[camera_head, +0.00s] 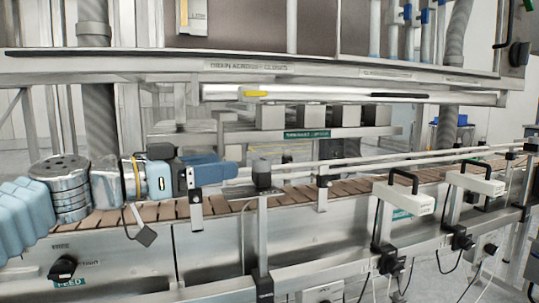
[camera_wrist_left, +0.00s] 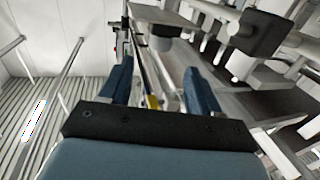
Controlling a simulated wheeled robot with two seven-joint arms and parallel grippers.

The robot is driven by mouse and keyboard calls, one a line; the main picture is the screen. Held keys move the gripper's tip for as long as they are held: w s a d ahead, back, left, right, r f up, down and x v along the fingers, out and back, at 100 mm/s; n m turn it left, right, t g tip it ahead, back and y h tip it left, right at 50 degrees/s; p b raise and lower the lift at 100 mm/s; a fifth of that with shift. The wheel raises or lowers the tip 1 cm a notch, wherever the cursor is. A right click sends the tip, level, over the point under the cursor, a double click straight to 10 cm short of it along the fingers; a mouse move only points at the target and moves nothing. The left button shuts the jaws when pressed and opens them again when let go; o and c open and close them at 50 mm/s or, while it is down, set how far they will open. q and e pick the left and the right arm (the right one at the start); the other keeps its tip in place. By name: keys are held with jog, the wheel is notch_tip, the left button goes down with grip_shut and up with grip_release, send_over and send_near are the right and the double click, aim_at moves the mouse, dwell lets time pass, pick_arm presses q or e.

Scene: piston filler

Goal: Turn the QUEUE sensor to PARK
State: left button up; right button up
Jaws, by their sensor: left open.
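Two white sensor-like units with black loop handles stand on posts along the conveyor's near side: a nearer one (camera_head: 404,197) and a farther one (camera_head: 475,179). A small green label (camera_head: 401,214) sits by the nearer one, but I cannot read it, so I cannot tell which is QUEUE. No PARK marking is legible. My left gripper (camera_head: 222,170) is over the conveyor, left of both units and apart from them. In the left wrist view its two blue fingers (camera_wrist_left: 160,90) are spread with nothing held between them. My right gripper is not in view.
The slatted conveyor (camera_head: 160,211) runs left to right with guide rails (camera_head: 400,158). A black knob (camera_head: 62,268) by a FEED label is at lower left. A long ledge (camera_head: 300,68) crosses above.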

aim_at(269, 159)
pick_arm(q)
jog(key=p+x, duration=0.2)
jog(key=x, duration=0.8)
jog(key=shift+w+d+r, duration=0.1)
jog(key=shift+d+r, duration=0.05)
jog(key=shift+d, duration=0.1)
jog(key=shift+w+d+p, duration=0.3)
jog(key=shift+d, duration=0.15)
jog(key=c, duration=1)
